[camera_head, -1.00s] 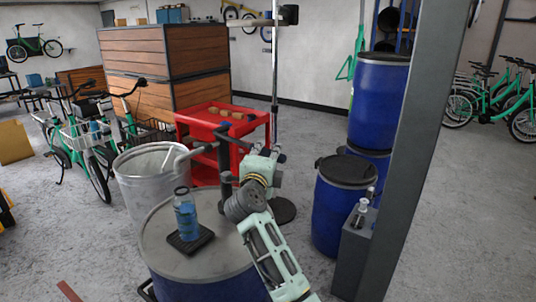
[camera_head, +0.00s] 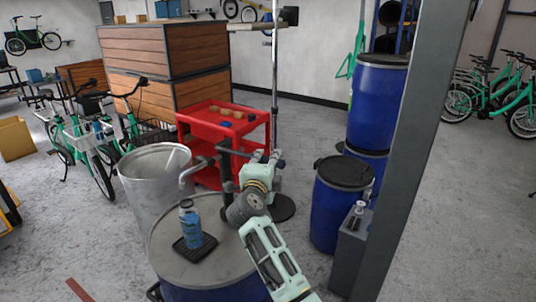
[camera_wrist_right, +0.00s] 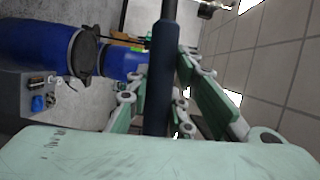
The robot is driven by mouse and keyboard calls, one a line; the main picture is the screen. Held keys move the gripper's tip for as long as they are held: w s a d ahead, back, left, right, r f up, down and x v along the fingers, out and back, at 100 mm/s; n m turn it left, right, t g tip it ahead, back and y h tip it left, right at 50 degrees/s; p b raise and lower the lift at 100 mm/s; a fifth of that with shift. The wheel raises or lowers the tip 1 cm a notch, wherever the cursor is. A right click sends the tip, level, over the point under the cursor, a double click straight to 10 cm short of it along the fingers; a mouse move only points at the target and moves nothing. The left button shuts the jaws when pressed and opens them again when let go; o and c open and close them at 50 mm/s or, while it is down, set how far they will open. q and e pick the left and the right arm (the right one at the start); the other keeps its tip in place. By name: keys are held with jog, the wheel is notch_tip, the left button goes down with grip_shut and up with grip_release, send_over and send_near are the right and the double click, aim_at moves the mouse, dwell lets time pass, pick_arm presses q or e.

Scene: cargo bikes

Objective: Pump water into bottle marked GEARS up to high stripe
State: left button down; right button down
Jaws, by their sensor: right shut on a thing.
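A clear bottle with blue contents (camera_head: 190,226) stands upright on a black square tray (camera_head: 196,249) on the drum lid (camera_head: 170,268). Its marking and stripes are too small to read, and I cannot tell the exact water level. A dark hand pump (camera_head: 226,168) rises behind the bottle, and its grey spout (camera_head: 192,174) bends down above the bottle's mouth. My right gripper (camera_head: 266,160) is at the pump's right side, shut on the dark pump handle. In the right wrist view the handle (camera_wrist_right: 160,75) runs between the fingers. My left gripper is not in view.
A grey metal bin (camera_head: 150,180) stands behind left of the drum, and a red cart (camera_head: 190,128) behind the pump. Blue barrels (camera_head: 335,215) and a grey post (camera_head: 405,150) stand at the right. Open floor lies left of the drum.

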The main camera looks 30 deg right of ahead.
dwell(0.3)
jog(key=c, duration=1.5)
grip_release()
jog(key=shift+c, duration=0.2)
jog(key=shift+a, duration=0.1)
jog(key=v, duration=1.2)
